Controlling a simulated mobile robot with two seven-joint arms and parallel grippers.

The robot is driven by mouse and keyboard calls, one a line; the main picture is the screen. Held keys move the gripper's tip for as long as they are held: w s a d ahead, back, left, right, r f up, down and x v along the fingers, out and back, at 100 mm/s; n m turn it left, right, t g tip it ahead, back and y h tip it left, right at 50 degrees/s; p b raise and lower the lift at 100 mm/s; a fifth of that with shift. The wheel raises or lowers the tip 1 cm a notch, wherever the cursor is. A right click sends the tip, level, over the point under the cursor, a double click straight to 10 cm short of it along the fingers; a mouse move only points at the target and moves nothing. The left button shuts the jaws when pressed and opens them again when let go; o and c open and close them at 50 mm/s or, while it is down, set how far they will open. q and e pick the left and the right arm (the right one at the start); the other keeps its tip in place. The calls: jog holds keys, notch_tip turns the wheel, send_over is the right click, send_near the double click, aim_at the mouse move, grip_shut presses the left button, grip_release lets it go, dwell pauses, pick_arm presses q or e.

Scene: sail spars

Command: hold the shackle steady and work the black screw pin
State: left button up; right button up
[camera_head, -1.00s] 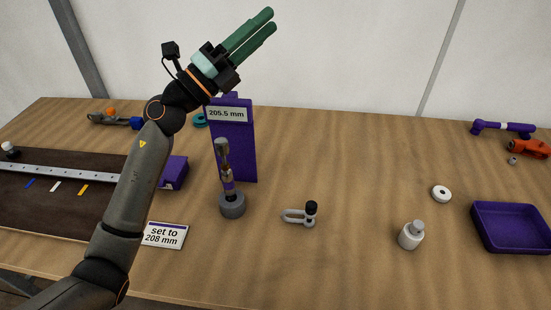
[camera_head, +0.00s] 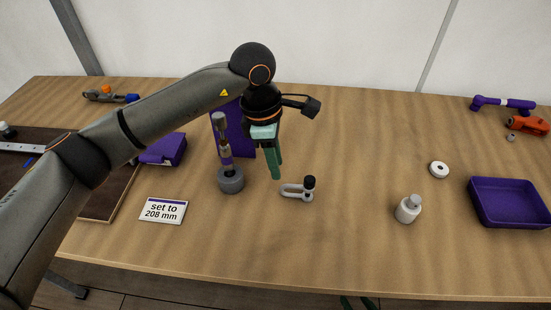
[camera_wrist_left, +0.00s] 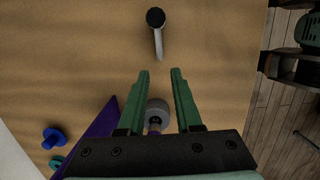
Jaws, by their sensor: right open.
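The grey shackle (camera_head: 291,192) lies on the table, with the round black screw pin (camera_head: 310,182) standing up at its right end. In the left wrist view the shackle (camera_wrist_left: 158,44) and black pin head (camera_wrist_left: 155,17) are ahead of my fingertips, apart from them. My left gripper (camera_head: 276,177) points down just left of and above the shackle. Its green fingers are open and empty in the left wrist view (camera_wrist_left: 160,72). My right gripper (camera_head: 357,302) shows only its green tips at the bottom edge, below the table's front edge. It is open.
A rod in a round grey base (camera_head: 231,182) stands close left of my left gripper, before a purple panel (camera_head: 229,115).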

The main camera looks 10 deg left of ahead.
aim_at(296, 191)
pick_arm(q)
jog(key=f, duration=0.5)
jog(key=d+f, duration=0.1)
jog(key=f, duration=0.1)
jog(key=shift+f, duration=0.3)
grip_shut()
jog(key=shift+f, duration=0.15)
dwell(2.4)
jog(key=shift+o, duration=0.8)
grip_release()
grip_shut()
